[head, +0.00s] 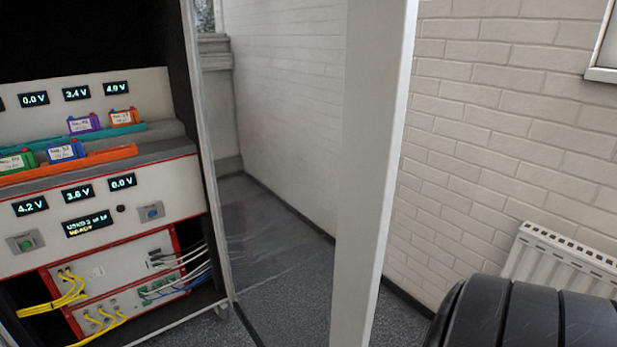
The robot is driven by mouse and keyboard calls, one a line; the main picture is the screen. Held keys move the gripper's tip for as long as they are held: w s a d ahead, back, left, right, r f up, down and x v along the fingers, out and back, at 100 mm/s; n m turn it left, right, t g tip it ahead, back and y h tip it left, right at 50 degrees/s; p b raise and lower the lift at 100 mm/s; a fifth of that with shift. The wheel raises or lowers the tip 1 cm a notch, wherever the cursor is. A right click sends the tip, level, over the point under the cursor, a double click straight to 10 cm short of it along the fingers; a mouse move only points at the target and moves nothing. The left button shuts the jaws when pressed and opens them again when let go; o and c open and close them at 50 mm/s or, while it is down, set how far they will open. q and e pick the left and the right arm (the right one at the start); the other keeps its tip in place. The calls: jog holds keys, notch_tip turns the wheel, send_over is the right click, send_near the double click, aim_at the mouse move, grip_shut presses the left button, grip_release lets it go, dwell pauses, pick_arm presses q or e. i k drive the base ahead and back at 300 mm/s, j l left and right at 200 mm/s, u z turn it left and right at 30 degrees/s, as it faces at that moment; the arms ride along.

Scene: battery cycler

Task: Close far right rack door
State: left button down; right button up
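The rack door (370,180) stands open, swung out from the right side of the rack (108,90). Its pale grey edge frame runs from top to bottom near the middle of the picture. Its panel looks clear, and the floor and wall show through it. The rack's front is open on this side, and its inside is exposed. Neither of my grippers is in view. A black ribbed part at the lower right looks like part of my arm, and it appears apart from the door.
The rack holds lit voltage displays, coloured battery holders (66,151) and yellow cables (62,295). A white brick wall (500,130) with a radiator (565,258) stands at the right. Speckled grey floor shows around the door.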

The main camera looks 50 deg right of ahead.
aim_at(380, 33)
jog(key=k+l, duration=0.1)
jog(key=l, duration=0.4)
jog(key=k+l, duration=0.1)
jog(key=l, duration=0.45)
jog(key=k+l, duration=0.1)
jog(key=l, duration=0.4)
jog(key=k+l, duration=0.1)
jog(key=l, duration=0.45)
